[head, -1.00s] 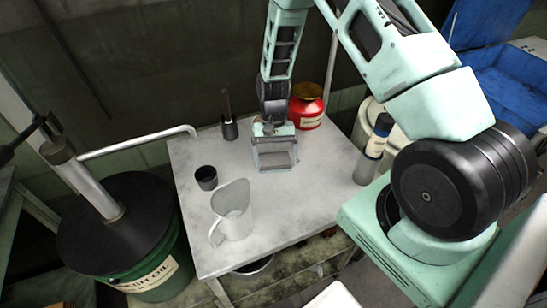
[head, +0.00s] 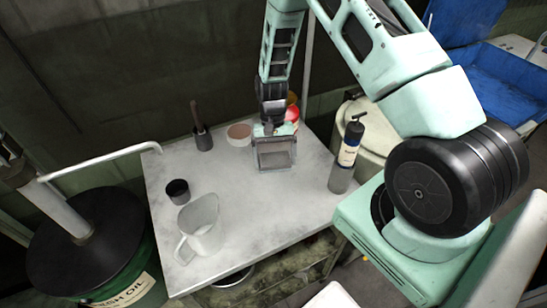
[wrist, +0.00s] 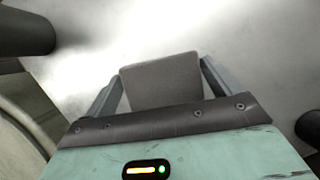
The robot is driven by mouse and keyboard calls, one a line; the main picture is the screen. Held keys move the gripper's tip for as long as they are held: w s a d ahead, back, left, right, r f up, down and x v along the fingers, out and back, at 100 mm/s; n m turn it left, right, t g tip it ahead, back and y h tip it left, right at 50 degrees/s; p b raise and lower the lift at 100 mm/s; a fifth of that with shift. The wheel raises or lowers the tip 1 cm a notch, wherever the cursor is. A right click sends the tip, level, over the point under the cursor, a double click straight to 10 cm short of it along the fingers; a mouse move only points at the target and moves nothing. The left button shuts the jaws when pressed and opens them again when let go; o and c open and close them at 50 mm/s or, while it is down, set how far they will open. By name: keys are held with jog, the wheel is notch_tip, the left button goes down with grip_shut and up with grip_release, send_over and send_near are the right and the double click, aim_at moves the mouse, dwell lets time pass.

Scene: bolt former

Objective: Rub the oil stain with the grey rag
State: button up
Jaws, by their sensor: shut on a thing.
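My gripper (head: 275,160) is over the right rear part of the pale grey worktable (head: 240,220). The wrist view shows its two fingers on either side of a flat grey block-like piece, the grey rag (wrist: 162,82), and they are shut on it. The rag hangs low against the bright tabletop (wrist: 150,30); I cannot tell whether it touches. The oil stain is not distinct; the tabletop shows only faint grey smudges, and the rag and gripper hide part of it.
A dark-capped bottle (head: 347,158) stands close right of my gripper. A black cup (head: 178,192), a clear jug (head: 200,225) and a brush pot (head: 203,138) stand left. The front right tabletop is clear.

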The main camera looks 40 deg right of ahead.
notch_tip(320, 180, up, 2)
jog(key=shift+a+r, duration=0.15)
jog(key=shift+r, duration=0.1)
jog(key=shift+r+p, duration=2.2)
jog(key=shift+r, duration=0.45)
